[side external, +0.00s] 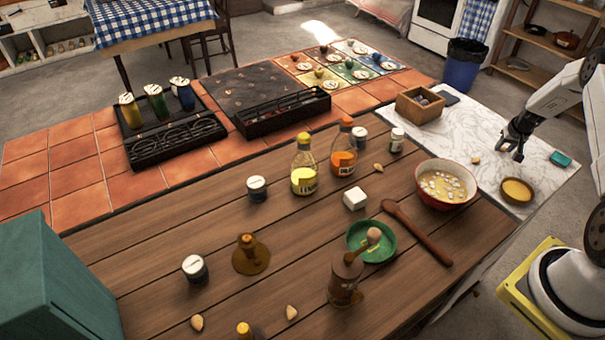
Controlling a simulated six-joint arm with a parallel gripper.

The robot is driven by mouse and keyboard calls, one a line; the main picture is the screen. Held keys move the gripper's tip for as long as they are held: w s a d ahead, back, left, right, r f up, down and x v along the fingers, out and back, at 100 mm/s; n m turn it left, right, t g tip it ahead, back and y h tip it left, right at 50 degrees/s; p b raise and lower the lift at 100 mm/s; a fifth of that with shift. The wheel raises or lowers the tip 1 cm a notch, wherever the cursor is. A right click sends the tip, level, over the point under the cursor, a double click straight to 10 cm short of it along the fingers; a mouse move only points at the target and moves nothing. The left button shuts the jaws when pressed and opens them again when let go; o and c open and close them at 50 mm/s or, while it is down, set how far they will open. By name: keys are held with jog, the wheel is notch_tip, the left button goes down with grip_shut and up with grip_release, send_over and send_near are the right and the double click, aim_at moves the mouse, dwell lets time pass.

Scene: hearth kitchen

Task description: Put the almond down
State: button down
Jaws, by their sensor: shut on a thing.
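My gripper (511,155) is low over the white marble slab (535,187) at the right, between a small tan piece and a teal block. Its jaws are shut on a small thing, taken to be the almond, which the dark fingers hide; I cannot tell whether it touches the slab. Other almond-shaped pieces lie on the wooden counter: one (378,168) near the bottles, one (291,312) and another (197,322) near the front. A small tan piece (475,160) lies on the slab, left of my gripper.
An orange-filled bowl (517,191) stands just below my gripper, and the teal block (560,159) lies to its right. A red bowl (446,186) stands left of them. A wooden box (419,107) is behind. Bottles, jars and a spoon crowd the counter.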

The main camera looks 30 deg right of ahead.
jog(key=shift+f, duration=0.1)
jog(key=shift+c, duration=1.5)
grip_release()
jog(key=v, duration=1.2)
